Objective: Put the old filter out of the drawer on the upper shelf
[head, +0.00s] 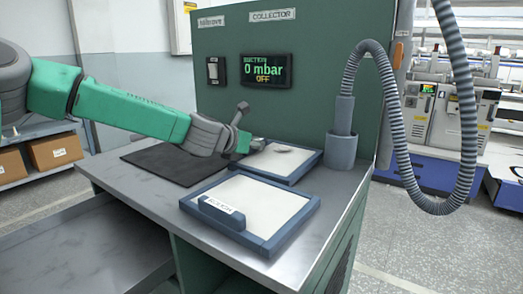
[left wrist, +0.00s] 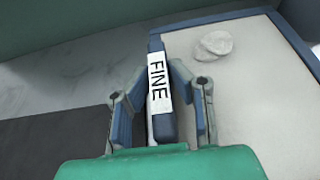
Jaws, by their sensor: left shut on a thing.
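A blue-framed filter with a pale face (head: 308,162) lies on the grey worktop, at the back beside the hose holder. In the left wrist view its pale face (left wrist: 255,95) carries whitish round pieces, and its blue handle (left wrist: 160,129) has a label reading FINE. My left gripper (left wrist: 158,70) has its fingers on both sides of this handle and is shut on it. In the head view the gripper (head: 252,142) is small and partly hides the handle. I cannot tell which one is old. My right gripper is not in view.
A dark mat (head: 165,163) lies left of the filters on the worktop (head: 125,180). A green panel with a display (head: 265,71) reading 0 mbar OFF stands behind. A grey hose (head: 468,130) hangs at the right from a cylindrical holder (head: 341,150). A lower grey surface (head: 75,245) extends at lower left.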

